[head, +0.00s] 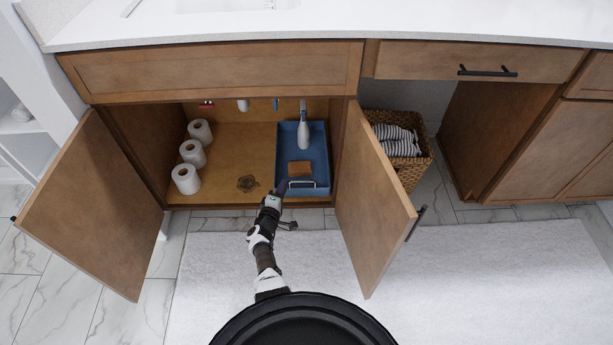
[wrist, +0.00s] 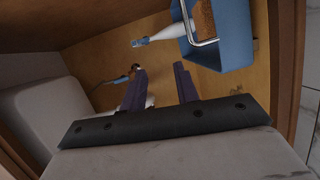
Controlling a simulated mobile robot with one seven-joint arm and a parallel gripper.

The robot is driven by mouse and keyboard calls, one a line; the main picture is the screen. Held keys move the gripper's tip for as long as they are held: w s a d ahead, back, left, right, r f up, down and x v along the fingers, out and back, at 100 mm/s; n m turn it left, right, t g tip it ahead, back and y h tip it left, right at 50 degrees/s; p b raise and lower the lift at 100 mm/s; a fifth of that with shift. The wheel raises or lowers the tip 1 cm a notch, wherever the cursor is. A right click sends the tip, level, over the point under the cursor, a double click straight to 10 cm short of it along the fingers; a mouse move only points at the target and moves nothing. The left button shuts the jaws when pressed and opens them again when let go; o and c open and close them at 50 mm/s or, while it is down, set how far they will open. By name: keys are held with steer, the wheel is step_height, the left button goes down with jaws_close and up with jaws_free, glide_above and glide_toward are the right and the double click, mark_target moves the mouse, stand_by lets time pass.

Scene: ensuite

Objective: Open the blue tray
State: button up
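The blue tray (head: 287,141) lies on the right side of the open sink cabinet's floor. It has a metal bar handle (head: 302,184) at its front. In the wrist view the tray (wrist: 234,38) is at the upper right, with its handle (wrist: 198,40) facing left. My gripper (head: 282,186) is at the cabinet's front edge, just left of the handle. In the wrist view my gripper's fingers (wrist: 159,68) are apart with nothing between them. The handle is beyond the fingertips, and the gripper looks clear of it.
The tray holds a white bottle (head: 303,134) and a brown block (head: 299,168). Several toilet rolls (head: 193,153) stand at the cabinet's left. The left door (head: 95,205) and right door (head: 372,197) are swung open on either side of my arm. A wicker basket (head: 412,171) stands right of the cabinet.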

step_height(320, 180, down, 4)
steer(key=s+d+g+h, duration=0.1)
steer(key=s+d, duration=0.1)
steer(key=d, duration=0.1)
steer(key=shift+n, duration=0.3)
steer(key=b+x, duration=0.8)
steer(key=b, duration=0.1)
steer(key=f+b+x, duration=0.1)
steer(key=b+x, duration=0.3)
steer(key=x, duration=0.1)
steer(key=shift+f, duration=0.1)
steer(key=shift+w+d+b, duration=0.1)
steer(key=shift+w+b, duration=0.1)
steer(key=shift+b, duration=0.1)
jaws_close()
